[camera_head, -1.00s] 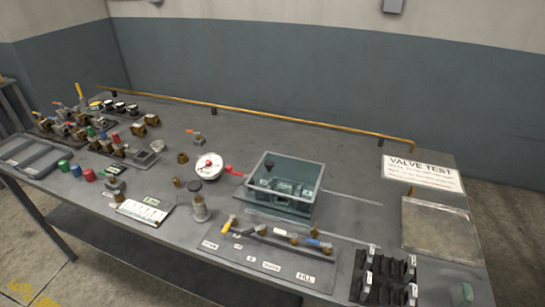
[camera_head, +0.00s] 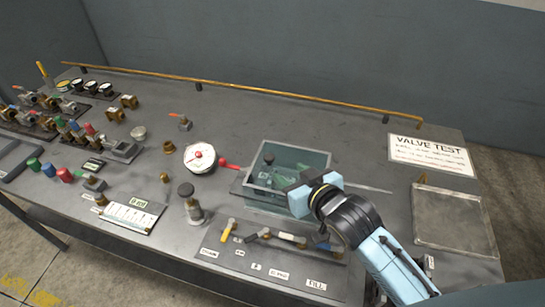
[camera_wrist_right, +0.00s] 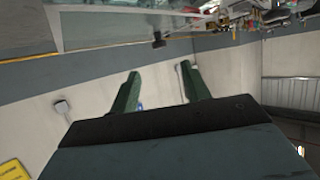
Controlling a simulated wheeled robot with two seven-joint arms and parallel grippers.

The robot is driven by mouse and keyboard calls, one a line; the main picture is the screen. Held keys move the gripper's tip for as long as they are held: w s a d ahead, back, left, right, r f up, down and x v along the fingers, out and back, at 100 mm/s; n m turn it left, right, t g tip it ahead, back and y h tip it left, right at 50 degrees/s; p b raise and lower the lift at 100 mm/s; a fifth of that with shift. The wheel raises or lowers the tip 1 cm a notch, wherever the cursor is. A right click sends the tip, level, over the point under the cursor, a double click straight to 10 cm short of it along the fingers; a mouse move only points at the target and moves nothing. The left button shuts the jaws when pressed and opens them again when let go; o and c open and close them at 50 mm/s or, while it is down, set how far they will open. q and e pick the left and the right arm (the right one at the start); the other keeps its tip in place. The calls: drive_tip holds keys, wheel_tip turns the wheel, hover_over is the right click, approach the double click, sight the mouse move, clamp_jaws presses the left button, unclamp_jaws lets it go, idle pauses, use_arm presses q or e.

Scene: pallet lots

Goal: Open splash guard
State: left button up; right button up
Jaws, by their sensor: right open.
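The splash guard (camera_head: 316,160) is a clear, greenish box around a fixture near the middle of the bench. A dark round knob (camera_head: 268,159) shows at its back left. My right gripper (camera_head: 294,199) is at the guard's front right and overlaps it in the head view; I cannot tell whether it touches. In the right wrist view its two fingers (camera_wrist_right: 158,88) are apart with nothing between them. A clear panel (camera_wrist_right: 120,22) shows along the top of that view, with a dark knob (camera_wrist_right: 159,43) by its edge. My left gripper is not in view.
A white-faced gauge (camera_head: 200,158) and a red-ended lever (camera_head: 229,163) stand left of the guard. A plate with several valve handles (camera_head: 270,262) lies in front. A sign (camera_head: 431,154) and a grey tray (camera_head: 455,243) are at right. A yellow pipe (camera_head: 250,89) runs along the back.

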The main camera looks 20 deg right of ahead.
sight(271, 159)
drive_tip(key=x, duration=0.3)
drive_tip(key=shift+w+a+f, duration=0.1)
drive_tip(key=shift+w+f, duration=0.05)
drive_tip(key=shift+w, duration=0.25)
drive_tip(key=x, duration=0.5)
drive_tip(key=shift+w+f, duration=0.2)
drive_tip(key=shift+w, duration=0.15)
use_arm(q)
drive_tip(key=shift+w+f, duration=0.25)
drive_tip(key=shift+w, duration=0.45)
use_arm(e)
clamp_jaws()
